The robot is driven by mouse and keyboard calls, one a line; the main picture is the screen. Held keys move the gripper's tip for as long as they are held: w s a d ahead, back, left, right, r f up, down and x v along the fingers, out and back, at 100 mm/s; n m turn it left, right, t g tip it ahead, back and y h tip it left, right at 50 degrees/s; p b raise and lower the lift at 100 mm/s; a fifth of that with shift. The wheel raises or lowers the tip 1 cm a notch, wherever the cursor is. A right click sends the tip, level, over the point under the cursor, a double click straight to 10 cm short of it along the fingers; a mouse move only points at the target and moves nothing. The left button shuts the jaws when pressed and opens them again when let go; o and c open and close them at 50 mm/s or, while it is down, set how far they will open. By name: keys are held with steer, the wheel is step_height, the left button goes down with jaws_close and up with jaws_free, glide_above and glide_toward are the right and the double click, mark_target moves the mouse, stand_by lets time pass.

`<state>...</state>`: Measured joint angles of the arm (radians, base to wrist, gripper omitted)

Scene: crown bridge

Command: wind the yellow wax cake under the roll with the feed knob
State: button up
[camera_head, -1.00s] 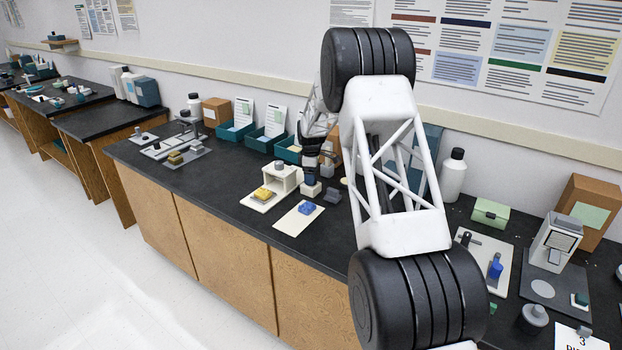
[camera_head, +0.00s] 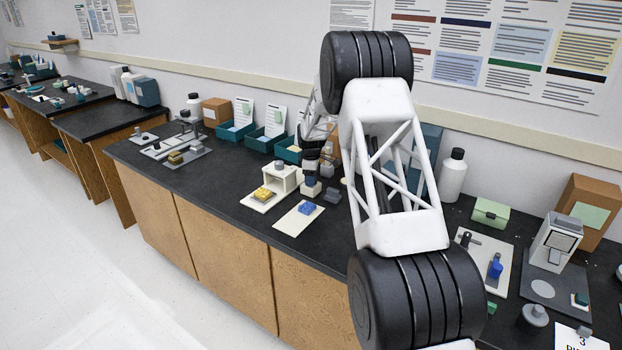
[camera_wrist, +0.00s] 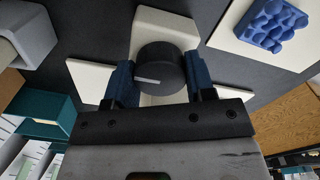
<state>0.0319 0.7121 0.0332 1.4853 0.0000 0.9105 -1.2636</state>
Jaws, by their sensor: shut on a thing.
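The yellow wax cake (camera_head: 262,194) lies on a cream plate (camera_head: 252,203) at the front of a cream housing (camera_head: 281,179) in the head view. The roll is not clearly visible. The feed knob (camera_wrist: 158,72) is a dark round knob with a pale pointer line, on a cream block (camera_wrist: 165,25). My gripper (camera_wrist: 158,82) is shut on the knob, one blue fingertip on each side. In the head view my gripper (camera_head: 312,173) is over the cream block, just right of the housing. The yellow cake is not visible in the wrist view.
A blue cake (camera_head: 307,208) lies on a cream card (camera_head: 293,222) in front of the knob block. A dark grey block (camera_head: 332,196) stands close to its right. Teal bins (camera_head: 289,151) stand behind. Bare black bench (camera_head: 225,175) lies to the left.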

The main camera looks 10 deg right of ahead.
steer(key=shift+m, duration=0.5)
steer(key=m, duration=0.4)
steer(key=shift+m, duration=0.3)
steer(key=m, duration=1)
steer(key=shift+m, duration=0.4)
steer(key=m, duration=0.5)
steer(key=shift+m, duration=0.3)
steer(key=o, duration=0.9)
steer(key=shift+r, duration=0.15)
